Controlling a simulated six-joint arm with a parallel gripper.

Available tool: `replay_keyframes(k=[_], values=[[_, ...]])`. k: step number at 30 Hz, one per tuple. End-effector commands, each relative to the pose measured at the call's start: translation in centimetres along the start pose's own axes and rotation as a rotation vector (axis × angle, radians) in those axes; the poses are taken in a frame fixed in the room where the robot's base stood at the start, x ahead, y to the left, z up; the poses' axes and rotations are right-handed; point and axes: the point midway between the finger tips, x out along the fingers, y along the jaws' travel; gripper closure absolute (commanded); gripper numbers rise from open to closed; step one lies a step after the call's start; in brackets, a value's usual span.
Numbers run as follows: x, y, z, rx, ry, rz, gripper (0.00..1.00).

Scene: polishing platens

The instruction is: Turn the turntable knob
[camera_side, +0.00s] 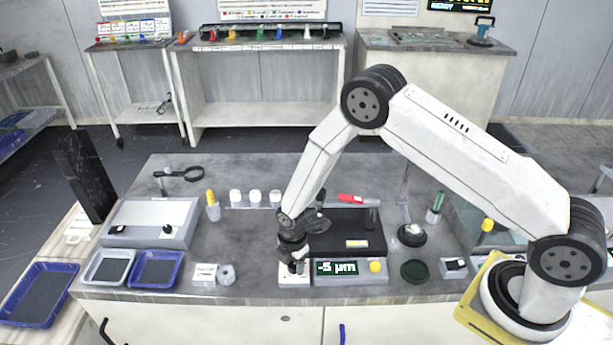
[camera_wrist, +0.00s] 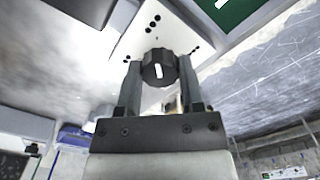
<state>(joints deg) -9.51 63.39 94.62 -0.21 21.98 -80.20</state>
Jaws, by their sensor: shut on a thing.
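The black round knob (camera_wrist: 160,68) with a white pointer mark shows in the wrist view. It sits on a white panel (camera_wrist: 138,32) with small black dots around it. My gripper (camera_wrist: 158,72) has one finger on each side of the knob and is shut on it. In the side view my gripper (camera_side: 293,266) reaches down to a small white box (camera_side: 294,280) at the front of the bench. There the knob is mostly hidden by my fingers.
A tape roll (camera_side: 226,275) lies to the left.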

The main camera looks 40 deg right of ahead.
Motion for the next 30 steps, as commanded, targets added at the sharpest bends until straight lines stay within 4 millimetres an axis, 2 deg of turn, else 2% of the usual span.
replay_keyframes(k=[14, 30], values=[[-0.03, 0.03, -0.03, 0.124, 0.001, 0.000, 1.00], [-0.05, 0.05, -0.06, 0.583, 0.002, 0.000, 1.00]])
